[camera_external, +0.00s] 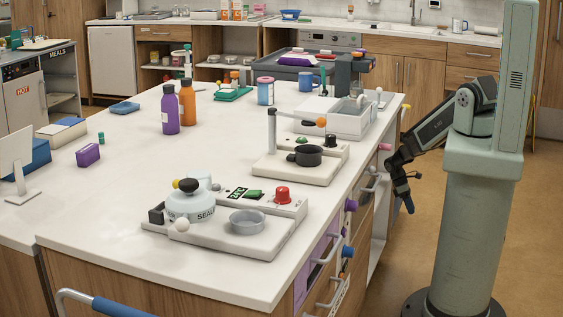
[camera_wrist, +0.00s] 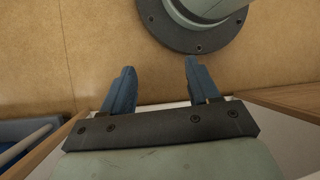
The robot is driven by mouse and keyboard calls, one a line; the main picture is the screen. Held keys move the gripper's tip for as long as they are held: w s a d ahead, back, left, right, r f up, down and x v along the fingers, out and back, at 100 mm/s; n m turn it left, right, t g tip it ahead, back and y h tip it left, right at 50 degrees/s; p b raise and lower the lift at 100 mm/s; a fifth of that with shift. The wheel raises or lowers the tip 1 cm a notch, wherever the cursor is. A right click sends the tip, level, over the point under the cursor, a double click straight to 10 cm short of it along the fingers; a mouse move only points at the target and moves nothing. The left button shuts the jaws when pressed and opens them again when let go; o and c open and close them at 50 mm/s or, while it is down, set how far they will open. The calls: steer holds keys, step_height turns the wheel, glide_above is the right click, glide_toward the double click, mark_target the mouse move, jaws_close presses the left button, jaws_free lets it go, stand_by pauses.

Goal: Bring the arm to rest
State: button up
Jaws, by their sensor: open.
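My gripper (camera_external: 408,198) hangs low at the right side of the white counter, beside the drawer fronts, pointing down. In the wrist view, my gripper (camera_wrist: 158,75) shows two blue fingers spread well apart, with nothing between them. It is open and empty, above the tan floor (camera_wrist: 95,40). My arm is folded down from its green column, close to the counter's side.
The white counter (camera_external: 120,215) holds a device with a grey dish (camera_external: 247,222), a stand with a black pot (camera_external: 308,155) and two bottles. Drawer handles and coloured knobs (camera_external: 350,205) stick out near my gripper. Open floor (camera_external: 400,262) lies below it.

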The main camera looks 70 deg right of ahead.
steer(key=s+a+m+h, duration=0.1)
steer(key=s+a, duration=0.1)
steer(key=a, duration=0.9)
steer(key=s+a+r+g+h, duration=0.1)
steer(key=s+a, duration=0.1)
steer(key=a, duration=0.9)
steer(key=shift+a+m, duration=0.3)
steer(key=shift+m, duration=0.1)
steer(key=shift+r, duration=0.1)
